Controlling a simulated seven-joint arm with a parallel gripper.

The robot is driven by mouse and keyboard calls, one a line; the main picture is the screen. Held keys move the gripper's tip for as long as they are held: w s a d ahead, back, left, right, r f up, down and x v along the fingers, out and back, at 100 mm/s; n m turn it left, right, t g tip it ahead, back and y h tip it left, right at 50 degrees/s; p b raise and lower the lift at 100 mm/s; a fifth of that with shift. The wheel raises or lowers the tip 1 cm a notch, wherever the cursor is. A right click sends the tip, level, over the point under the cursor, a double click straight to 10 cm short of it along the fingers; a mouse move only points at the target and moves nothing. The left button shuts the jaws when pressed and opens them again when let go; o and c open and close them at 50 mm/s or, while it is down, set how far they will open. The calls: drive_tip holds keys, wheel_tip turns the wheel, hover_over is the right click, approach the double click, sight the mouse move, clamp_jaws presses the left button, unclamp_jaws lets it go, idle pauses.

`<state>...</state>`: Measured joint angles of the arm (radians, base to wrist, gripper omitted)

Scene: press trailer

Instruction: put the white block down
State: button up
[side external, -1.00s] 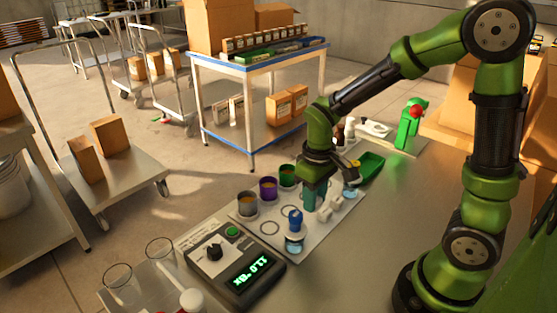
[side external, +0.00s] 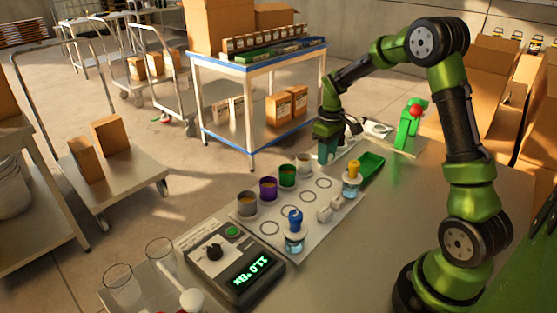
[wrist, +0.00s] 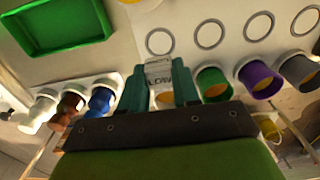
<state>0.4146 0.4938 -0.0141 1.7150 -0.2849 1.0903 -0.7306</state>
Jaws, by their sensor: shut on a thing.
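My gripper (wrist: 158,88) is shut on a small pale block (wrist: 158,68) with dark print, which I take to be the white block. In the wrist view it sits between the two teal fingers, with a cup's orange contents just below it. In the side view my gripper (side external: 327,150) is at the far end of the pale board (side external: 285,245), close to the white cup (side external: 304,162). The block is hidden there by the fingers. I cannot tell whether it touches the surface.
Green (side external: 287,175), purple (side external: 268,188) and grey (side external: 247,203) cups line the board's left side. Empty ring marks (side external: 307,197) lie beside them.

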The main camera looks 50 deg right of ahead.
sight(324, 183)
drive_tip(key=shift+f, duration=3.5)
drive_tip(key=shift+f, duration=0.15)
drive_tip(key=o, duration=1)
